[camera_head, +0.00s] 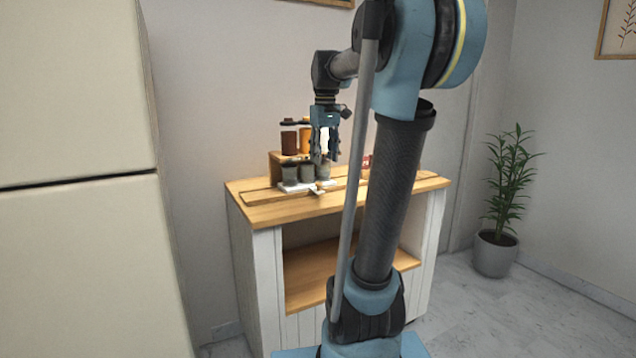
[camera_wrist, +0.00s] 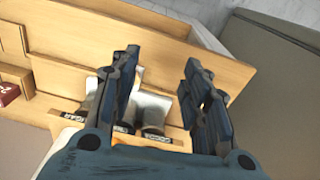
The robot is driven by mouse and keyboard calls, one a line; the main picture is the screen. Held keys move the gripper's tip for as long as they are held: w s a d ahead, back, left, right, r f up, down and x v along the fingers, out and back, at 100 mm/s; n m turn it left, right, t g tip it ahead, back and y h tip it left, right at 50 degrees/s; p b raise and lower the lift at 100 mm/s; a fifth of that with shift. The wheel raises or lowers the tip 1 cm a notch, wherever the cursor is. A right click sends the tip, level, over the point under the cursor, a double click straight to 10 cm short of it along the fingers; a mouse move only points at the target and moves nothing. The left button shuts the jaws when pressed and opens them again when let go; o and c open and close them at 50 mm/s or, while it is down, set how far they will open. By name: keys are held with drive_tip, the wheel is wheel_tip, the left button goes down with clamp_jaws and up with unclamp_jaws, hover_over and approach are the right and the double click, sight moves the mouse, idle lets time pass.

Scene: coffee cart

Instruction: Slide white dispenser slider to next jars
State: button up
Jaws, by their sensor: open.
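The white slider (camera_head: 296,188) sits on the wooden cart top at the foot of several small grey-green jars (camera_head: 306,173). A small light knob-like piece (camera_head: 317,189) shows at its front. Two taller jars, one brown (camera_head: 289,142) and one orange (camera_head: 305,140), stand behind on a raised wooden step. My gripper (camera_head: 325,158) points down above the grey-green jars and partly hides them. In the wrist view my gripper (camera_wrist: 161,62) is open, with labelled jars (camera_wrist: 152,108) showing between and beyond its fingers. Nothing is clearly held. Whether the fingers touch a jar cannot be told.
The wooden cart top (camera_head: 265,214) is mostly clear at the front, with a long wooden strip (camera_head: 258,199) across it. A red box (camera_wrist: 8,93) stands at the left in the wrist view. A pale cabinet (camera_head: 75,180) is at the left and a potted plant (camera_head: 496,250) at the right.

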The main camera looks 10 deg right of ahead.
sight(311, 178)
drive_tip(key=w+r+n, duration=0.2)
drive_tip(key=w+r, duration=0.3)
drive_tip(key=w, duration=0.5)
drive_tip(key=shift+g, duration=0.3)
wheel_tip(311, 178, down, 17)
drive_tip(key=shift+r, duration=0.1)
drive_tip(key=shift+w+a, duration=0.1)
clamp_jaws()
